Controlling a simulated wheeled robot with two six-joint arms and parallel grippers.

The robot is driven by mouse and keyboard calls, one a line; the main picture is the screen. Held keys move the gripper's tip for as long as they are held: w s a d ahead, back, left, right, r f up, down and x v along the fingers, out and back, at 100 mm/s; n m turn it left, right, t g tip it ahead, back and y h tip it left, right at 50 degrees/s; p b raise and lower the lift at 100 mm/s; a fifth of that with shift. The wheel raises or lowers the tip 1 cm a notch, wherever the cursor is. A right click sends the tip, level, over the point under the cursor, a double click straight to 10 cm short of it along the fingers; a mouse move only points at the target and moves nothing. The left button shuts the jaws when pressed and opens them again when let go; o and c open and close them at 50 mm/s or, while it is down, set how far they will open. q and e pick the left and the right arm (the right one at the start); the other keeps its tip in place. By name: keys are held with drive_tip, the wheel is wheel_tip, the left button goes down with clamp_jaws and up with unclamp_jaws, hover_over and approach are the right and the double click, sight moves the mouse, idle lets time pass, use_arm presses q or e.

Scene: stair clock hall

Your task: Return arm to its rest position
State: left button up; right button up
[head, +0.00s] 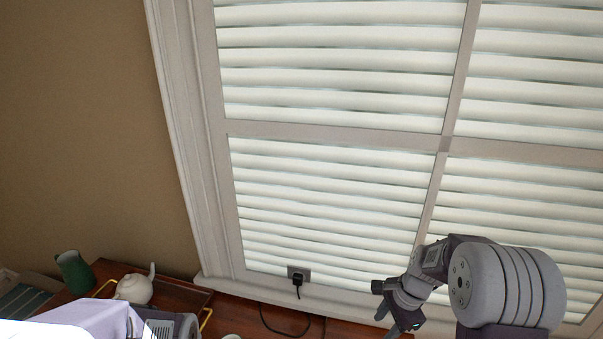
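My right arm comes in at the lower right, in front of the window. Its gripper (387,322) points down and to the left near the bottom edge. Its two pale fingertips stand apart with nothing seen between them. My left arm (95,318) shows only as pale and grey links at the bottom left. Its gripper is not in view.
A wooden surface (255,320) runs along the bottom below a window with white blinds (330,190). A white teapot (135,288) stands in a tray with yellow handles (207,318). A green jug (74,271) is left of it. A black plug (297,280) with a cord sits in a socket.

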drive_tip(key=s+a+r+n+h, duration=0.1)
drive_tip(key=s+a+r+n, duration=0.2)
drive_tip(key=s+a+n, duration=0.45)
use_arm(q)
drive_tip(key=shift+s+a, duration=0.15)
drive_tip(key=shift+a, duration=0.05)
use_arm(e)
drive_tip(key=s+d+f+n, duration=0.2)
drive_tip(key=s+n, duration=0.4)
drive_tip(key=n, duration=0.2)
drive_tip(key=shift+s+h, duration=0.3)
drive_tip(key=shift+h, duration=0.1)
use_arm(q)
drive_tip(key=shift+s+d, duration=0.1)
use_arm(e)
drive_tip(key=shift+s+d+f, duration=0.1)
drive_tip(key=shift+s, duration=0.05)
